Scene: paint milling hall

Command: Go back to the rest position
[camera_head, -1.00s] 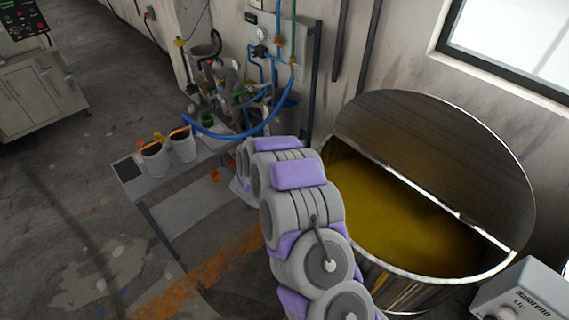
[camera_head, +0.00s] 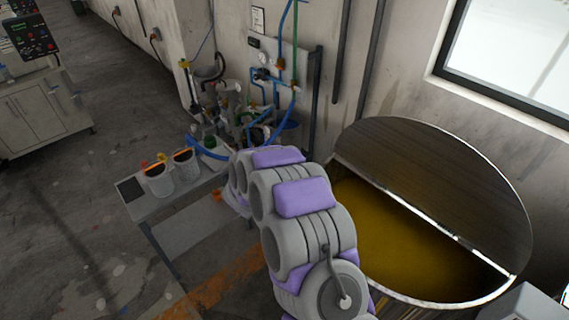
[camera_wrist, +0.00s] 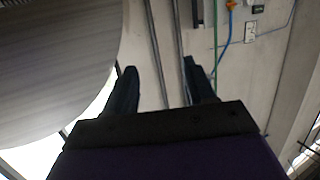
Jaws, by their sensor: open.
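My gripper (camera_wrist: 158,90) shows in the wrist view as two dark fingers set well apart. It is open, with nothing between the fingers. Beyond it are the bare wall and dark vertical pipes (camera_wrist: 170,45). In the head view my grey and purple arm reaches up from the bottom centre, and its own links hide the gripper there.
A large metal vat (camera_head: 400,298) with yellow paint (camera_head: 400,235) and a half-open lid (camera_head: 440,175) stands right of my arm. A small bench (camera_head: 165,205) with two paint cups (camera_head: 158,181) is at left. Hoses and valves (camera_head: 250,110) line the wall.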

